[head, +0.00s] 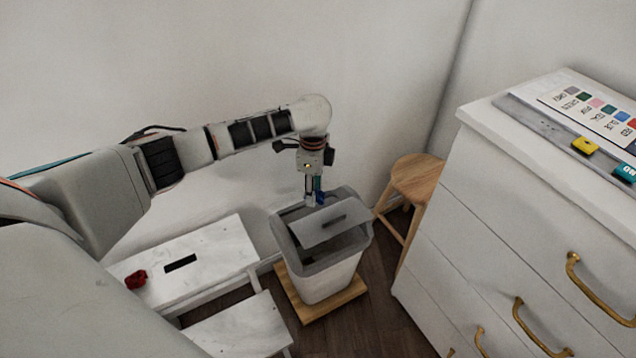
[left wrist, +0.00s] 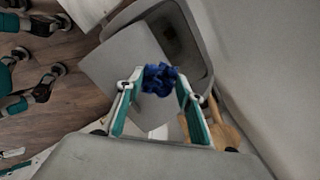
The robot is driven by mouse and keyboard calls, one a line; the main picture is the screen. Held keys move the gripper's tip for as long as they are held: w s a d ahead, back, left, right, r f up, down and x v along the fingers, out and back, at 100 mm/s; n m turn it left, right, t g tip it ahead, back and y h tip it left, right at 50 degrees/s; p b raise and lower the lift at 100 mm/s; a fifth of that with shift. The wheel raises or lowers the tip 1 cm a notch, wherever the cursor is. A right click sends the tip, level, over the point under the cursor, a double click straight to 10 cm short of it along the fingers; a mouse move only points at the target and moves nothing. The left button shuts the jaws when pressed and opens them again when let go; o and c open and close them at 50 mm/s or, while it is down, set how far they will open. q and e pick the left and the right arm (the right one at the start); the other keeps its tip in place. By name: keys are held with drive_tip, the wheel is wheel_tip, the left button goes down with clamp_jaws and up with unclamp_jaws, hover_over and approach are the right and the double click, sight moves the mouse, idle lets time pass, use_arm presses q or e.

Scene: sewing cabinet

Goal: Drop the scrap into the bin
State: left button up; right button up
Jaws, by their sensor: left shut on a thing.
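My left gripper (head: 314,188) is shut on a crumpled blue scrap (left wrist: 159,79). The scrap also shows as a small blue patch between the fingertips in the head view (head: 320,198). The gripper points down and holds it over the back of the grey bin (head: 328,284). The bin's flat lid panel (head: 318,231) is tilted inside the rim, with a dark gap at its side. In the left wrist view the scrap overlaps the edge of the lid panel (left wrist: 115,62), near the opening (left wrist: 176,38). My right gripper is not in view.
The bin stands on a wooden board (head: 291,302). A white step stool (head: 215,252) with a red crumpled piece (head: 135,279) is at the left. A wooden stool (head: 416,176) and a white drawer cabinet (head: 480,220) stand at the right. A wall is close behind.

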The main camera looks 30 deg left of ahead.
use_arm(q)
drive_tip(key=shift+f, duration=0.6)
drive_tip(key=shift+r, duration=0.1)
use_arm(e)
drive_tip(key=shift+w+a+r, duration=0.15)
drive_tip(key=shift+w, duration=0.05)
use_arm(q)
drive_tip(key=o, duration=0.7)
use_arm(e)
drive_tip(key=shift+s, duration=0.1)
use_arm(q)
drive_tip(key=shift+r, duration=0.1)
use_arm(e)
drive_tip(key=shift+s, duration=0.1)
use_arm(q)
wheel_tip(320, 180, up, 12)
drive_tip(key=shift+f, duration=0.1)
